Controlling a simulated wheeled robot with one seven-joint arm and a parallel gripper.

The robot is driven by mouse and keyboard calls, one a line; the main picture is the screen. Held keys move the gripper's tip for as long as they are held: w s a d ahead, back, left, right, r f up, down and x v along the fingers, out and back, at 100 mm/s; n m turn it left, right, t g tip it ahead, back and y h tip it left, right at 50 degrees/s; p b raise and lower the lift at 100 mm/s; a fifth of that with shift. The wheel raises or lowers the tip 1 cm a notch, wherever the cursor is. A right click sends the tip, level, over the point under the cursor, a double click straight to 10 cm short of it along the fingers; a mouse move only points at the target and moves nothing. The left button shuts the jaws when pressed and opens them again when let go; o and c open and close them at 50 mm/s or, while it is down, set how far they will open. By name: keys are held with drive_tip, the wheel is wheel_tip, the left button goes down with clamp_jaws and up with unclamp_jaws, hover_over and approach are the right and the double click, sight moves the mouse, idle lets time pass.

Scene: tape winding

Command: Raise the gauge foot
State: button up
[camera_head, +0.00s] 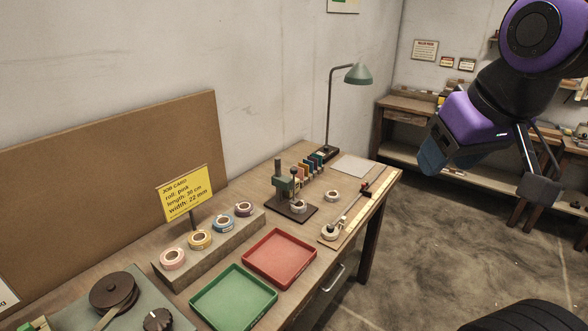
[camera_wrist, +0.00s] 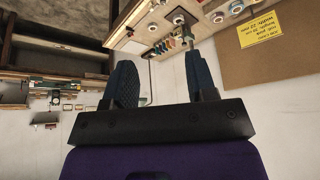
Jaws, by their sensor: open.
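The gauge (camera_head: 281,183) is a small green stand on a dark base plate, standing on the workbench in the head view. A white tape roll (camera_head: 298,207) sits on its base, under a thin upright rod with a dark knob. The foot itself is too small to make out clearly. My gripper (camera_head: 432,160) is in the air at the upper right of the head view, well apart from the gauge. In the wrist view its two blue textured fingers (camera_wrist: 160,65) stand wide apart with nothing between them. The bench appears upside down beyond them.
A red tray (camera_head: 279,259) and a green tray (camera_head: 233,298) lie at the bench front. Several tape rolls stand on a block below the yellow job card (camera_head: 187,193). A green lamp (camera_head: 358,74) rises behind the gauge. Open floor (camera_head: 440,230) lies right of the bench.

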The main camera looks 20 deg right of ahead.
drive_tip(key=n+t+y, duration=0.3)
drive_tip(key=t+y, duration=0.2)
drive_tip(key=t, duration=0.7)
hover_over(294, 185)
drive_tip(key=w, duration=0.2)
drive_tip(key=f, duration=3.2)
drive_tip(key=shift+w+a+f, duration=0.1)
drive_tip(key=shift+a, duration=0.1)
